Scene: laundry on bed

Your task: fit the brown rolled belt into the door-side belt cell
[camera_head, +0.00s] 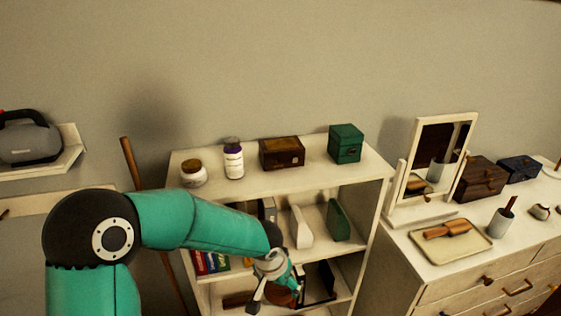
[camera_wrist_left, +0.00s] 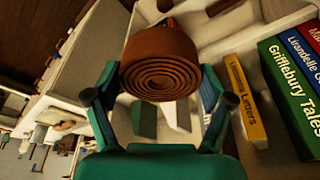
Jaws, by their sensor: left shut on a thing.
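The brown rolled belt (camera_wrist_left: 160,62) shows as a wide spiral coil in the left wrist view. My left gripper (camera_wrist_left: 158,88) is shut on it, with a finger on each side. In the head view the gripper (camera_head: 275,278) is in front of the lower part of the white shelf unit, and part of the belt (camera_head: 284,298) shows below it. A dark divided holder (camera_head: 320,282) stands on the lower shelf, just right of the gripper. I cannot tell which of its cells is the door-side one; my gripper and arm hide part of it. My right gripper is not in view.
Several upright books (camera_head: 210,263) stand on the middle shelf at left. A white bookend (camera_head: 300,228) and a green one (camera_head: 338,221) stand at its right. Jars and boxes line the top of the shelf unit (camera_head: 205,158). A white dresser (camera_head: 440,275) is at right.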

